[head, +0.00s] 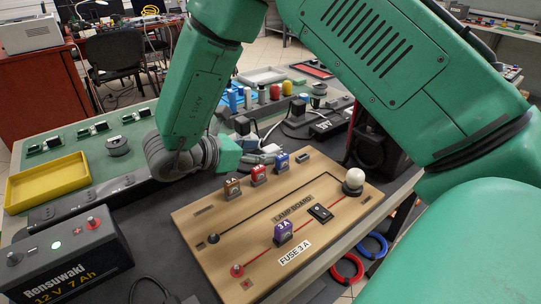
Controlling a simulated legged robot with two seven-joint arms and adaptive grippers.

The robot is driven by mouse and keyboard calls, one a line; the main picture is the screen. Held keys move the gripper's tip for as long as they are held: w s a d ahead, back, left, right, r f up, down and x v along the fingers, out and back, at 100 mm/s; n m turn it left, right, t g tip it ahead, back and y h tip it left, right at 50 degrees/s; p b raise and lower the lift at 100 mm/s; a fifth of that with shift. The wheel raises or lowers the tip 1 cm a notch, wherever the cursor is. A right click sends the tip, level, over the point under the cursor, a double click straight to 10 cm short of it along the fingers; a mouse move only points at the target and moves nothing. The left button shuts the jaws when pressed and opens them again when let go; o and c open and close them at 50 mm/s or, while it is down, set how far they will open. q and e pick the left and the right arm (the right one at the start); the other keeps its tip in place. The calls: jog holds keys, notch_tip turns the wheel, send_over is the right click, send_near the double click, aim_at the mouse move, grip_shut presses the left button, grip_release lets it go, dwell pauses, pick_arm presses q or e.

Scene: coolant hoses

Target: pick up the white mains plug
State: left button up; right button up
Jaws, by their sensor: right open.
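The white mains plug (270,149) appears as a small pale shape on the dark bench top, just behind the wooden lamp board. My gripper partly crowds it, and its prongs cannot be made out. My right arm comes over from the right, and its forearm hangs down at the centre left. My right gripper (254,159) is open and low over the bench, pointing right. Its tips are close to the white plug, on its left. I cannot tell whether they touch it. My left gripper is out of view.
The lamp board (225,210) carries coloured fuses and a round bulb (354,178). Black plugs (243,125) and cables lie behind, near a power strip (328,126). A battery box (70,260) stands front left, a yellow tray (48,182) at left.

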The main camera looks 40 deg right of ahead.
jog(key=shift+d+f, duration=0.3)
jog(key=shift+d, duration=0.35)
grip_shut()
jog(key=shift+r, duration=0.1)
notch_tip(320, 180, up, 10)
jog(key=p, duration=0.2)
